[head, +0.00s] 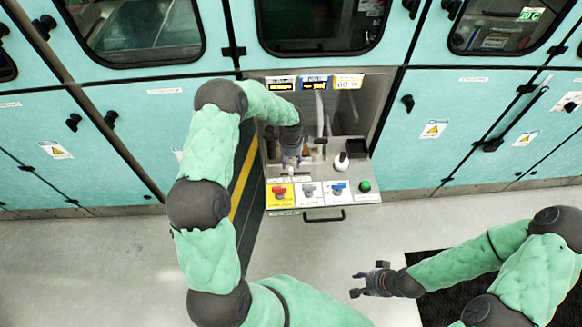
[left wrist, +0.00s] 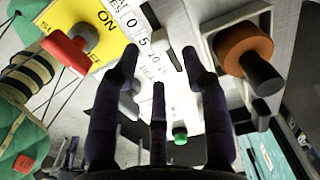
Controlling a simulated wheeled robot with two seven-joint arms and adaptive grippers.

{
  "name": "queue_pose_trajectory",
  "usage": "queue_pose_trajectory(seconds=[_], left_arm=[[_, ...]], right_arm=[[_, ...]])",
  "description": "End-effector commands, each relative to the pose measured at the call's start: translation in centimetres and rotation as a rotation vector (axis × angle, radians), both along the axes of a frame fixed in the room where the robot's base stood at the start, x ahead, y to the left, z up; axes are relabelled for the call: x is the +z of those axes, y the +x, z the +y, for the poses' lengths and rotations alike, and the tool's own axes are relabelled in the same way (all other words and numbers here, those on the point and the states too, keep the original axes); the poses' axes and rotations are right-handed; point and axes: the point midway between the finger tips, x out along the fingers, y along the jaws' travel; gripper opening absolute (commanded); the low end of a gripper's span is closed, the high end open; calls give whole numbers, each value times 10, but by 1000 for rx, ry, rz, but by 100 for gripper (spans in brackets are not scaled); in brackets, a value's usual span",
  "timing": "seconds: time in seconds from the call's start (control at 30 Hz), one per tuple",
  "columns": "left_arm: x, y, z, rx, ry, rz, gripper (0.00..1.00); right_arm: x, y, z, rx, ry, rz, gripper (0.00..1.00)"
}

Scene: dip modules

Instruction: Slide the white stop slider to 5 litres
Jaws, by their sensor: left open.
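In the left wrist view a pale block, which looks like the white stop slider (left wrist: 165,38), sits in a dark slot beside a white scale plate (left wrist: 128,20) printed with 0, 5 and 10. Its exact mark cannot be told. My left gripper (left wrist: 162,55) is open, its fingers apart and pointing at the scale, with nothing between them. In the head view my left gripper (head: 304,158) is over the panel's back part, where the slider is too small to make out. My right gripper (head: 357,284) is open and empty above the floor.
A red handle (left wrist: 70,50) on a yellow ON/OFF plate lies left of the scale. An orange-brown knob (left wrist: 243,50) is to its right. Open floor lies in front.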

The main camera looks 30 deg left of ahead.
Motion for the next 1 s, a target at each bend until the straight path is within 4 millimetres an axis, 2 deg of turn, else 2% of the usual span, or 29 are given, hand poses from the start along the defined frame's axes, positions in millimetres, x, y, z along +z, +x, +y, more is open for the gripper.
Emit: queue_pose_trajectory(seconds=[0.03, 0.2, 0.4, 1.0], left_arm=[[11, 1, 0, 0, 1, -3, 45], [38, 0, 0, -1, 0, -1, 45], [55, 0, 0, 0, 0, 0, 45], [58, 0, 0, -1, -1, 1, 45]], right_arm=[[0, 0, 0, 0, 0, 0, 40], [0, 0, 0, 0, 0, 0, 40], [0, 0, 0, 0, 0, 0, 40], [0, 0, 0, 0, 0, 0, 40]])
